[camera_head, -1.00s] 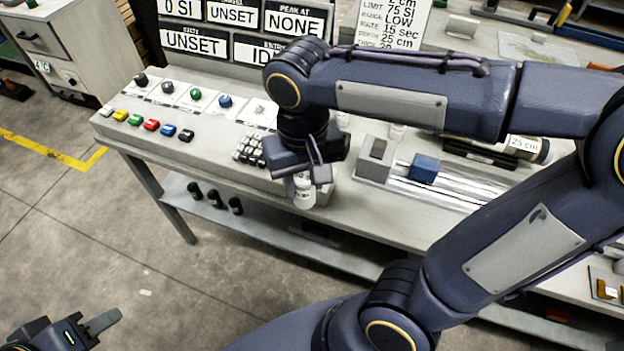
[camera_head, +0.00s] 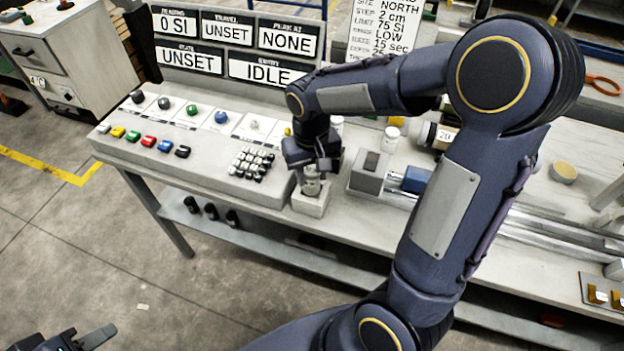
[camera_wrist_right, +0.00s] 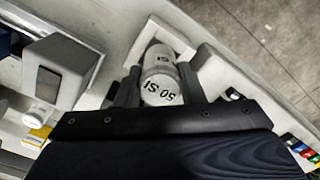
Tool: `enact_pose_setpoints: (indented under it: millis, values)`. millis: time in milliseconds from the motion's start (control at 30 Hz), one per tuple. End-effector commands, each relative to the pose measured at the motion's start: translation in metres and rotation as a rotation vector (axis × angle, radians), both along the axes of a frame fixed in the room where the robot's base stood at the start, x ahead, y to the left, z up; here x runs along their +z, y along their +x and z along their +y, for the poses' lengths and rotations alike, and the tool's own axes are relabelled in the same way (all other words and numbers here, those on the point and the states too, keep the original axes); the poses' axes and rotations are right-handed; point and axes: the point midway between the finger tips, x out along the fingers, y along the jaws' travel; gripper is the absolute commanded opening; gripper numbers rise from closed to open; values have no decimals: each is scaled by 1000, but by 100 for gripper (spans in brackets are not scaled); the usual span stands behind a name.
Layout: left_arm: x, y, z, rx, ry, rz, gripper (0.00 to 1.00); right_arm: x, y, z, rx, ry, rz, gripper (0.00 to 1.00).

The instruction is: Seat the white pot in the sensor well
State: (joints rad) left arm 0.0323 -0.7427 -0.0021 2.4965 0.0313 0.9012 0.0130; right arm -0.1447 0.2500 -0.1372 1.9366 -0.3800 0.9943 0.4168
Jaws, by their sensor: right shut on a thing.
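The white pot (camera_head: 312,184) is upright in my right gripper (camera_head: 313,176), at the pale block with the sensor well (camera_head: 311,206) on the bench front. In the right wrist view the pot (camera_wrist_right: 161,83), marked "50 SI", sits between the two fingers (camera_wrist_right: 160,88), and the pale block's rim (camera_wrist_right: 190,45) shows around its far end. The gripper is shut on the pot. The pot's bottom is hidden, so I cannot tell whether it touches the well floor. My left gripper (camera_head: 82,341) is at the bottom left, partly cut off, away from the bench.
A grey block (camera_head: 368,174) and a blue block (camera_head: 416,179) stand right of the well. A keypad (camera_head: 251,162) and coloured switches are to the left. Another white-capped pot (camera_head: 391,138) stands behind. Display panels (camera_head: 240,45) rise at the back.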

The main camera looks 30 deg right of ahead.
Motion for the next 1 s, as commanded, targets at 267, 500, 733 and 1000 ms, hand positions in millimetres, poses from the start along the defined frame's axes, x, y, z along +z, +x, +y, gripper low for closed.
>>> enact_pose_setpoints:
  millis: [267, 500, 733, 1000]
  values:
    - [-2, 0, 0, 0, 0, 0, 36, -36, 4, -4, -1, 0, 3, 10]
    - [-2, 0, 0, 0, 0, 0, 36, -37, 4, -4, -1, 0, 0, 10]
    - [-4, 0, 0, 0, 0, 0, 36, -40, 4, -3, 0, 0, 1, 42]
    - [-4, 0, 0, 0, 0, 0, 36, -40, 4, -3, 0, 0, 1, 57]
